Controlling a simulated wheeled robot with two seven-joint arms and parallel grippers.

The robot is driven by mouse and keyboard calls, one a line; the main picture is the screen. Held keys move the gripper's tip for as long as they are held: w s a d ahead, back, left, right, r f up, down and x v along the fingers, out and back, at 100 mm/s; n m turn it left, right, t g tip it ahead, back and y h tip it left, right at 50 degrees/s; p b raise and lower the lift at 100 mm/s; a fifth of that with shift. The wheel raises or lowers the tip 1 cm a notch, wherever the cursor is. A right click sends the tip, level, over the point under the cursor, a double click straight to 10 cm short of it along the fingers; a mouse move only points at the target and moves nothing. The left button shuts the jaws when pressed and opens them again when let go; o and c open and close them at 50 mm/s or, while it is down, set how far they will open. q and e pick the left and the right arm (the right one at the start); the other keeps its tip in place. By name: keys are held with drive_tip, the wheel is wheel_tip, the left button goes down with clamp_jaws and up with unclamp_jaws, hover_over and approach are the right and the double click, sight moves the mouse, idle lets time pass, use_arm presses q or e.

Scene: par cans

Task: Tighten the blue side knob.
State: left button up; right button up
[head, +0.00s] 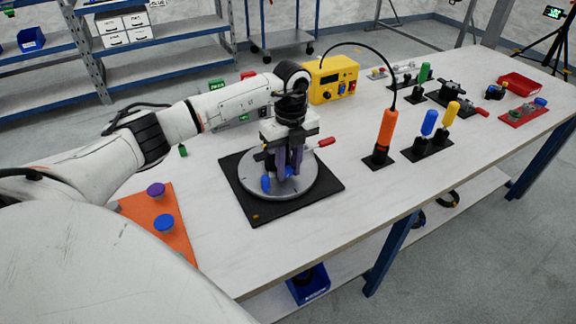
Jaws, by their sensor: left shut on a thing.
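A fixture with a round grey plate (306,188) stands on a square black base (246,205) on the table. My left gripper (289,168) points down over the plate, its two purple fingers shut on a small blue part that shows between them, which looks like the blue side knob. Another blue piece (265,184) shows low on the plate, just left of the fingers. A red-tipped handle (326,142) sticks out to the right. The gripper body and fingers hide most of the fixture's middle. My right gripper is not in view.
An orange plate (182,239) with purple and blue knobs lies at the left. A yellow box (333,80) stands behind, cabled to an orange-handled tool (386,130). Blue (429,122) and yellow (450,115) handles stand at the right. The table's front middle is clear.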

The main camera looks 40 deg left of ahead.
use_arm(q)
drive_tip(key=shift+w+d+g+y, duration=0.2)
drive_tip(key=shift+g+y, duration=0.1)
drive_tip(key=shift+g, duration=0.4)
drive_tip(key=shift+w+f+g+y+b, duration=0.15)
drive_tip(key=shift+g+y+b, duration=0.2)
drive_tip(key=shift+g, duration=0.25)
drive_tip(key=g+b, duration=0.1)
drive_tip(key=b, duration=0.1)
drive_tip(key=shift+f+y+b, duration=0.25)
drive_tip(key=shift+b, duration=0.1)
drive_tip(key=shift+w+g+b, duration=0.1)
drive_tip(key=shift+g+b, duration=0.2)
drive_tip(key=shift+b, duration=0.1)
drive_tip(key=shift+r+b, duration=0.2)
drive_tip(key=shift+b, duration=0.15)
drive_tip(key=shift+g, duration=0.3)
drive_tip(key=shift+r, duration=0.1)
drive_tip(key=o, duration=1.1)
